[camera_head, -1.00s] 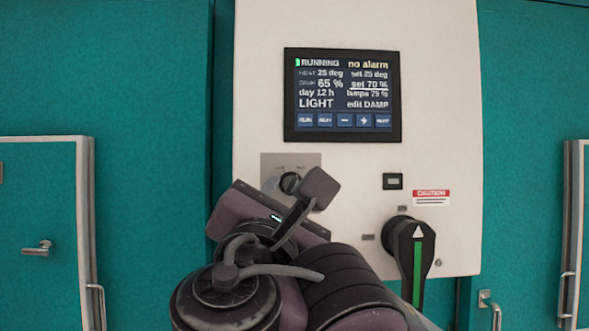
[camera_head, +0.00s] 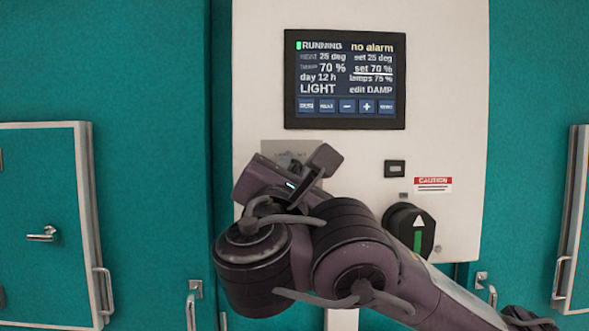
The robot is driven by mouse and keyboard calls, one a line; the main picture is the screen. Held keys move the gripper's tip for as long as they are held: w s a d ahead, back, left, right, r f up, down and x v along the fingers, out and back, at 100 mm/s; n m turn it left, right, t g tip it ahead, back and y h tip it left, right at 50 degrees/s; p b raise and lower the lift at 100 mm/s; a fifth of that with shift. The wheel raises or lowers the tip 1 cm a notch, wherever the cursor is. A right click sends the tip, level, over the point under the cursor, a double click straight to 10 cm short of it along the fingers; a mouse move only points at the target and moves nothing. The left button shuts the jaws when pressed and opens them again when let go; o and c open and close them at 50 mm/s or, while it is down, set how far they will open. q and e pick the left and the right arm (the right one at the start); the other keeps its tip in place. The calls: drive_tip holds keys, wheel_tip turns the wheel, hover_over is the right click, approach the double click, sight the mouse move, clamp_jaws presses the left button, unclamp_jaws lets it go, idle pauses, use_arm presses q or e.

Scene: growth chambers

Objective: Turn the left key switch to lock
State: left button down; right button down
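The key switch is on a grey metal plate (camera_head: 272,151) on the white control panel, below the screen. It is the only one of its kind I can make out. My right gripper (camera_head: 302,173) is in front of the plate and hides most of it, including most of the dark switch body, so the key's angle cannot be read. One dark finger shows at the upper right of the gripper. The gap between the fingers is hidden, and I cannot tell whether it touches the switch. My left gripper is not in view.
A screen (camera_head: 345,80) above reads RUNNING, no alarm. A black rotary handle with a green stripe (camera_head: 418,238) is to the right, partly behind my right arm. A small dark square fitting (camera_head: 395,169) and a caution label (camera_head: 433,184) are nearby. Teal doors flank the panel.

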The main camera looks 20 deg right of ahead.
drive_tip(key=shift+f+n+t+y+b, duration=0.15)
drive_tip(key=shift+n+t+y+b, duration=0.55)
drive_tip(key=shift+n+b, duration=0.9)
drive_tip(key=n+y, duration=0.1)
drive_tip(key=n, duration=0.2)
drive_tip(key=n+t+y+b, duration=0.1)
drive_tip(key=n, duration=0.1)
drive_tip(key=shift+a+n+y, duration=0.15)
drive_tip(key=shift+n+y, duration=0.15)
drive_tip(key=shift+n, duration=0.1)
drive_tip(key=n+y+b, duration=0.1)
drive_tip(key=n+y, duration=0.1)
drive_tip(key=n, duration=0.3)
drive_tip(key=shift+y+b, duration=0.3)
drive_tip(key=shift+y, duration=0.1)
drive_tip(key=shift+a+n+y, duration=0.15)
drive_tip(key=shift+n+y, duration=0.65)
drive_tip(key=shift+n, duration=0.8)
drive_tip(key=shift+w+n, duration=0.1)
drive_tip(key=shift+n, duration=0.2)
drive_tip(key=c, duration=1.6)
unclamp_jaws()
